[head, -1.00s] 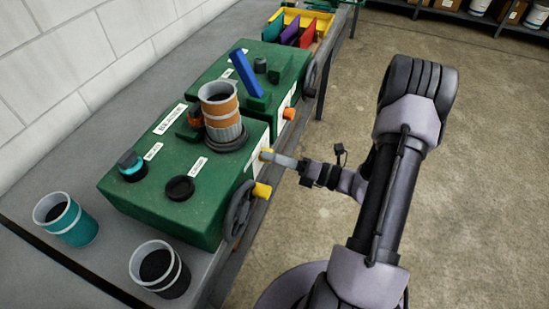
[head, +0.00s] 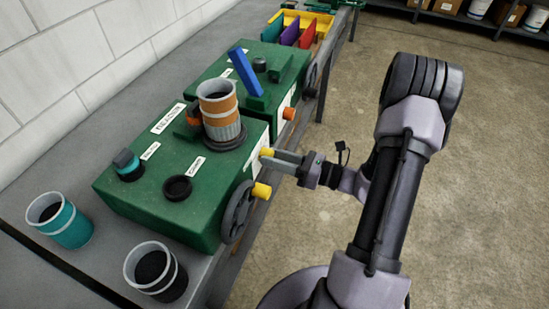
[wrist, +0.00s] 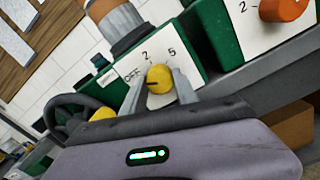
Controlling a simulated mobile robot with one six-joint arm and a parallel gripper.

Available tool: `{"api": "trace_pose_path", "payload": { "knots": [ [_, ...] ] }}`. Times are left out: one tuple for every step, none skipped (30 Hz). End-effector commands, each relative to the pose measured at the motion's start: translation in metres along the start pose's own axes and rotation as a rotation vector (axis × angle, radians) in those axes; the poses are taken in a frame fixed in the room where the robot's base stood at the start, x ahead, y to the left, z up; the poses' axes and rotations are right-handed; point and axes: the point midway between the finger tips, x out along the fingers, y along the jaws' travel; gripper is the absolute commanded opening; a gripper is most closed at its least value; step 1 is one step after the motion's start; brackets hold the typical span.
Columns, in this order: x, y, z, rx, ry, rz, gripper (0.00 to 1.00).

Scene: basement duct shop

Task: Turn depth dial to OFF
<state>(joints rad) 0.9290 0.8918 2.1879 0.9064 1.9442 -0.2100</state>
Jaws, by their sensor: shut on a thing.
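The depth dial is a yellow knob (wrist: 159,78) on a white plate on the front of the green machine (head: 215,205). The plate reads OFF, 2 and 5. A dark mark shows on the knob's left side, toward the OFF side; I cannot tell if it lines up exactly. My gripper (wrist: 167,84) has one finger on each side of the knob and is shut on it. In the head view my gripper (head: 273,161) reaches the dial (head: 266,152) from the right, and its fingers partly hide the plate.
A handwheel (head: 236,210) with a yellow handle (head: 261,190) sits just left of my gripper. A second green machine with an orange knob (head: 289,113) stands behind. Cups (head: 156,270) stand on the bench's near end. Floor on the right is clear.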

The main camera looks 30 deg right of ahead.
Motion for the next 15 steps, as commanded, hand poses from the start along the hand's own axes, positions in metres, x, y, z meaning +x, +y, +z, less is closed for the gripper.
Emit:
{"api": "trace_pose_path", "payload": {
  "knots": [
    [-0.0001, 0.0001, -0.0003, -0.004, 0.001, 0.001, 0.00],
    [-0.0001, 0.0001, -0.0003, -0.007, 0.001, 0.001, 0.00],
    [-0.0001, 0.0001, -0.0003, -0.009, 0.001, 0.001, 0.00],
    [-0.0001, 0.0001, -0.0002, -0.010, 0.001, 0.001, 0.00],
    [-0.0001, 0.0001, -0.0002, -0.010, 0.001, 0.001, 0.00],
    [-0.0001, 0.0001, -0.0001, -0.011, 0.001, 0.001, 0.00],
    [0.0000, 0.0001, -0.0001, -0.011, 0.001, 0.001, 0.00],
    [0.0000, 0.0001, -0.0001, -0.011, 0.001, 0.001, 0.00],
    [-0.0001, 0.0001, -0.0001, -0.011, 0.001, 0.001, 0.00],
    [-0.0001, 0.0001, -0.0001, -0.011, 0.001, 0.001, 0.00],
    [-0.0001, 0.0001, -0.0001, -0.011, 0.001, 0.001, 0.00],
    [-0.0001, 0.0001, 0.0000, -0.010, 0.001, 0.001, 0.00],
    [-0.0001, 0.0000, 0.0000, -0.010, 0.001, 0.001, 0.00],
    [-0.0001, 0.0000, 0.0000, -0.010, 0.001, 0.001, 0.38],
    [-0.0001, 0.0000, 0.0000, -0.010, 0.001, 0.000, 0.45]
  ]
}}
